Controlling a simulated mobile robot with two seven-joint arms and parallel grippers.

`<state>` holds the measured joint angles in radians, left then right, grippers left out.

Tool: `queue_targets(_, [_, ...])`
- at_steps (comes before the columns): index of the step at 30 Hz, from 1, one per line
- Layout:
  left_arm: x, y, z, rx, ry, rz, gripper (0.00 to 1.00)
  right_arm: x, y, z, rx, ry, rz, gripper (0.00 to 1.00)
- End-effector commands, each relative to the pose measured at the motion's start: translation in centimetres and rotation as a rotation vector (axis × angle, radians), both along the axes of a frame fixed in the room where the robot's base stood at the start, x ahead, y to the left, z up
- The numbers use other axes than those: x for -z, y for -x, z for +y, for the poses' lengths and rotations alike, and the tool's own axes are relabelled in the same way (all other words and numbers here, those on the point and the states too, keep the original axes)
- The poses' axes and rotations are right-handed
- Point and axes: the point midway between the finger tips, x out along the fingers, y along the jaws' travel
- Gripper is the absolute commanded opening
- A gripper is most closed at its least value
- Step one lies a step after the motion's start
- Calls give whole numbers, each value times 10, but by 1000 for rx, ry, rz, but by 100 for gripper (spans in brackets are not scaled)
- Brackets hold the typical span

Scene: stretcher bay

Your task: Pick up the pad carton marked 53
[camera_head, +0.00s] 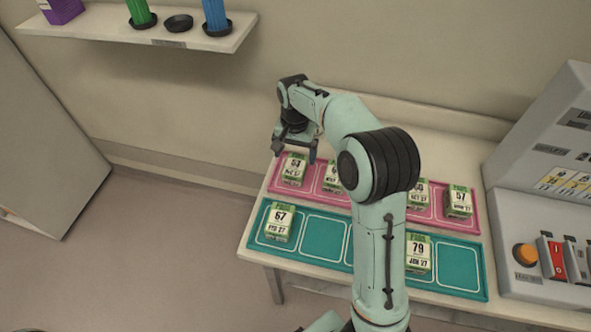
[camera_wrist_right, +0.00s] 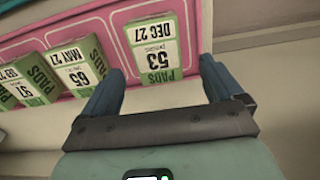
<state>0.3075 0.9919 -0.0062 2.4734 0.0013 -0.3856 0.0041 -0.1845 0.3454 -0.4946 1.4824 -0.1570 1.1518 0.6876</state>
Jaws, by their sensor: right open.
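The pad carton marked 53 (camera_wrist_right: 153,48) is green and white and lies upside down in the right wrist view, in the end slot of the pink tray (camera_wrist_right: 104,28). In the head view this carton (camera_head: 294,170) is at the tray's left end. My right gripper (camera_head: 295,150) is open just behind and above it. My left gripper is not in view.
The carton marked 65 (camera_wrist_right: 77,67) sits close beside it, with other cartons beyond, including 57 (camera_head: 458,201). A teal tray (camera_head: 325,249) in front holds cartons 67 (camera_head: 279,221) and 79 (camera_head: 418,252). A wall shelf (camera_head: 150,30) is at upper left; a control panel (camera_head: 548,215) is at right.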

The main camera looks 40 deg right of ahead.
Motion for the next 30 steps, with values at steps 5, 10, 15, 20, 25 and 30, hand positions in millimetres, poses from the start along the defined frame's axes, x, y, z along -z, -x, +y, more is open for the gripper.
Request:
queue_targets(5, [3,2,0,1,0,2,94,17,5,2,0,-1,3,94])
queue_targets(10, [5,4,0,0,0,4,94,43,8,4,0,-1,3,94])
queue_targets(15, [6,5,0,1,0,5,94,53,7,4,0,-1,-1,94])
queue_targets(20, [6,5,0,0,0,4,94,52,7,4,0,-1,-2,94])
queue_targets(25, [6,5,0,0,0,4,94,52,7,4,0,-1,-1,48])
queue_targets(30, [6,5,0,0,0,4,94,52,6,4,0,0,-2,31])
